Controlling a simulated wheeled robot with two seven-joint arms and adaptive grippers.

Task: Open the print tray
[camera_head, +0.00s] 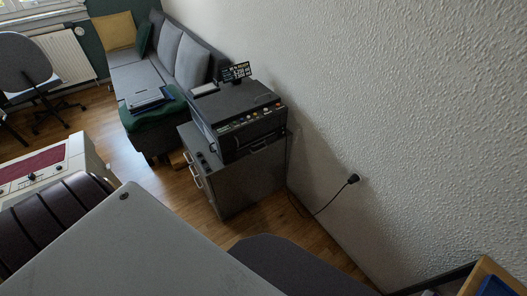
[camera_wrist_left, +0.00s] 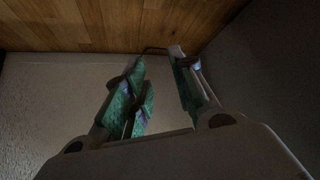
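In the head view a dark, boxy machine (camera_head: 245,117) stands on a grey cabinet (camera_head: 235,180) against the wall. It looks like the printer, with a row of small coloured buttons along its front edge. A handle-like part (camera_head: 259,147) shows low on its front; I cannot tell whether this is the print tray, and no extended tray shows. My left gripper (camera_wrist_left: 160,65) appears only in the left wrist view. Its green-padded fingers are apart with nothing clearly between them. A thin dark bar shows just beyond the fingertips. My right gripper is not in view.
A small sign (camera_head: 236,71) stands on or behind the machine. A black plug (camera_head: 353,179) and cable are at the wall. A grey sofa (camera_head: 155,70) lies behind. A large grey surface (camera_head: 140,250) and dark rounded seat (camera_head: 290,265) fill the foreground. Wooden floor (camera_head: 135,148) shows left of the cabinet.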

